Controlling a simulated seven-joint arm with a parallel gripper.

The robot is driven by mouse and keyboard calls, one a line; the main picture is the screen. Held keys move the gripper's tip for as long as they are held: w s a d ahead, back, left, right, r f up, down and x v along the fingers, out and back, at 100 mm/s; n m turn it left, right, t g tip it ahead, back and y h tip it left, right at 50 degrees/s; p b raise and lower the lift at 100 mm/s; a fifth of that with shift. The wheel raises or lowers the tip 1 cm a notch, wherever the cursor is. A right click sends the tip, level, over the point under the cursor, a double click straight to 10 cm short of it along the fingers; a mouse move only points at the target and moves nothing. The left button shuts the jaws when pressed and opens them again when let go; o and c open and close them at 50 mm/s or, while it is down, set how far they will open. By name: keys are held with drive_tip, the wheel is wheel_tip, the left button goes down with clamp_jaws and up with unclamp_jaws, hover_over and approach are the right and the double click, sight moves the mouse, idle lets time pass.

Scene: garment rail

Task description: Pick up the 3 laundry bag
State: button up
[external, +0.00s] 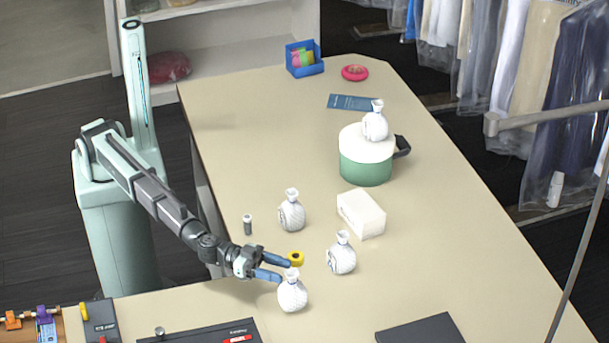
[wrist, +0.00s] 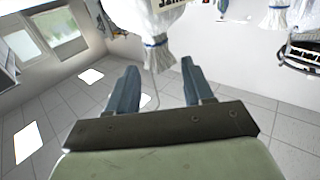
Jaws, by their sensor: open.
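Several white laundry bags with narrow tied necks are in the external view. One bag (external: 292,294) stands at the front, right by the fingertips of my gripper (external: 286,271). A second bag (external: 341,256) stands to its right, a third bag (external: 291,214) stands farther back, and another bag (external: 376,125) sits on the pot lid. I cannot read a number on any. In the wrist view, which looks upside down, a bag's blue-tied neck (wrist: 157,55) shows ahead of and between the open fingers of my gripper (wrist: 159,72); I cannot tell whether they touch it.
A yellow tape roll (external: 296,258) lies beside the upper finger. A small grey cylinder (external: 247,224), a white block (external: 361,213) and a green pot (external: 366,169) stand on the table (external: 240,120). Dark trays (external: 420,331) lie along the front. The back left is clear.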

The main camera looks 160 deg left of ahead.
sight(292, 273)
drive_tip(key=x, duration=0.4)
drive_tip(key=shift+w+a+f, duration=0.1)
drive_tip(key=shift+w+a, duration=0.1)
drive_tip(key=shift+a, duration=0.05)
drive_tip(key=shift+c, duration=0.4)
clamp_jaws()
